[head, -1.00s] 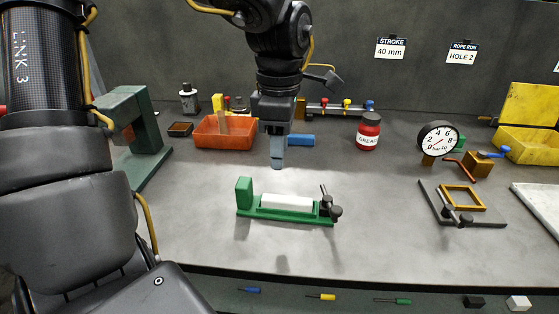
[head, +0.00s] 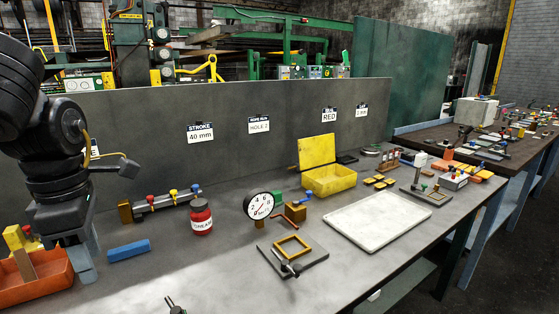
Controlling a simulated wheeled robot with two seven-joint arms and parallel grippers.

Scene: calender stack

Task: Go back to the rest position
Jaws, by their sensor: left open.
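My left gripper (head: 84,262) hangs pointing down at the left of the head view, over the grey bench top (head: 165,265). It is open and I see nothing held in it. It is close beside the orange bin (head: 35,285) and left of a blue bar (head: 129,250); I cannot tell whether it touches either.
A red grease jar (head: 201,218), a pressure gauge (head: 259,206), a square brass frame fixture (head: 291,255), a yellow open box (head: 330,180) and a white tray (head: 378,222) stand rightward. The front middle bench is clear.

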